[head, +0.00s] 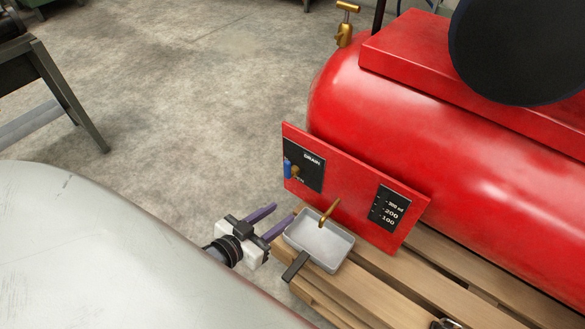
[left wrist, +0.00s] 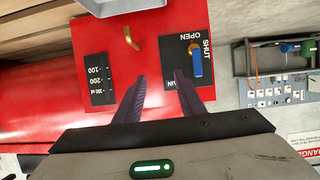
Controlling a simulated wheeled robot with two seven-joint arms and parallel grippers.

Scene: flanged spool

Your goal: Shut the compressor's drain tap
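The red compressor (head: 440,120) has an upright red panel (head: 345,190) at its near end. The drain tap, with a blue lever (head: 288,169), sits on a black plate marked DRAIN. In the left wrist view, which sees the panel upside down, the blue lever (left wrist: 197,66) lies on the plate (left wrist: 176,55) by the words OPEN and SHUT; I cannot tell surely which word it matches. My left gripper (head: 285,212) is open and empty, in front of the panel and below the tap. Its purple fingers (left wrist: 160,76) are apart and do not touch the lever. My right gripper is not seen.
A brass spout (head: 329,212) juts over a grey metal tray (head: 321,243) on the wooden pallet (head: 385,285), close beside my left fingers. A black level scale (head: 389,210) is on the panel's right. Bare concrete floor (head: 210,90) lies left of the panel.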

